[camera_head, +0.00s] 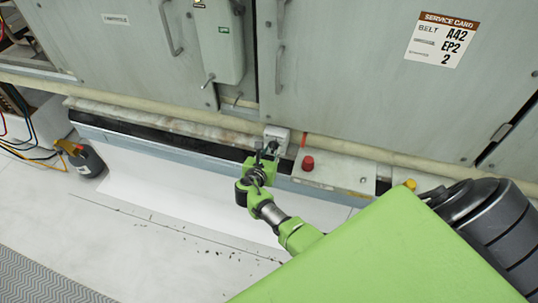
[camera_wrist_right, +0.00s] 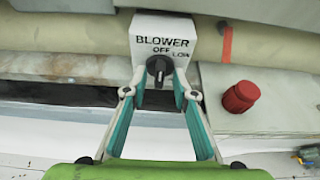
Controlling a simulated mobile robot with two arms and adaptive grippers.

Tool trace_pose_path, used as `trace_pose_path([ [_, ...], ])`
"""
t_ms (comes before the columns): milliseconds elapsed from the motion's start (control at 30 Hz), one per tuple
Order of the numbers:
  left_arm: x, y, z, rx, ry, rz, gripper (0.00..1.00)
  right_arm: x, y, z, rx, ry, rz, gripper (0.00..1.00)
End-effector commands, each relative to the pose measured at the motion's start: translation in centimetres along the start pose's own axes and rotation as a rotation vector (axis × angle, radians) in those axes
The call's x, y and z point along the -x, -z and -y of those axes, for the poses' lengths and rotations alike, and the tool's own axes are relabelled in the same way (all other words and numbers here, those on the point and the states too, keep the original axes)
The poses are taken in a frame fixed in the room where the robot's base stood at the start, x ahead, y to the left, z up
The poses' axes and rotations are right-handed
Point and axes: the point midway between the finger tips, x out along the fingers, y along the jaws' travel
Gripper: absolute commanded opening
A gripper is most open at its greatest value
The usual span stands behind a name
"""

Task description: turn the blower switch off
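The blower switch is a small pale box (camera_wrist_right: 163,32) marked BLOWER, OFF and LOW, with a black knob (camera_wrist_right: 159,70) on its face below OFF. The knob's handle looks roughly upright; its exact setting is hard to tell. In the head view the box (camera_head: 277,134) sits at the foot of the grey cabinets. My right gripper (camera_wrist_right: 160,94) is open, its teal-lined fingers on either side of and slightly below the knob in the picture. I cannot tell whether they touch it. In the head view my right gripper (camera_head: 264,153) is just before the box. My left gripper is not in view.
A red knob (camera_wrist_right: 240,97) stands on a pale ledge right of the switch; it also shows in the head view (camera_head: 307,163). A beige pipe (camera_head: 350,151) runs along the cabinets. A dark canister (camera_head: 86,161) stands at the left. The floor at lower left is largely clear.

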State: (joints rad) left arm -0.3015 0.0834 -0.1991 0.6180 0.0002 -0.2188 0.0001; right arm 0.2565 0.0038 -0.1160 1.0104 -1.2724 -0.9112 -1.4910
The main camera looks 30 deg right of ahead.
Motion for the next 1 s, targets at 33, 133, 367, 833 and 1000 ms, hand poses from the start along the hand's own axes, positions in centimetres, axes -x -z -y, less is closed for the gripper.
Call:
trace_pose_path([
  [33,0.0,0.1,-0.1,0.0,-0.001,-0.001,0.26,0.4,0.1,0.0,-0.001,-0.001,-0.001,0.26],
  [133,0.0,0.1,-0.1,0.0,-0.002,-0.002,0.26,1.5,0.1,-0.1,-0.001,-0.003,-0.001,0.26],
  [367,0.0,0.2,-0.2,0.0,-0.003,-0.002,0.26,5.9,0.1,0.0,-0.003,-0.003,-0.003,0.26],
  [833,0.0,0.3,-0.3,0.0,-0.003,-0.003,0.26,11.7,0.0,0.0,0.0,0.001,0.0,0.26],
  [1000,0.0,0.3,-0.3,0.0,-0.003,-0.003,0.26,11.8,0.0,0.0,0.0,0.001,0.0,0.26],
])
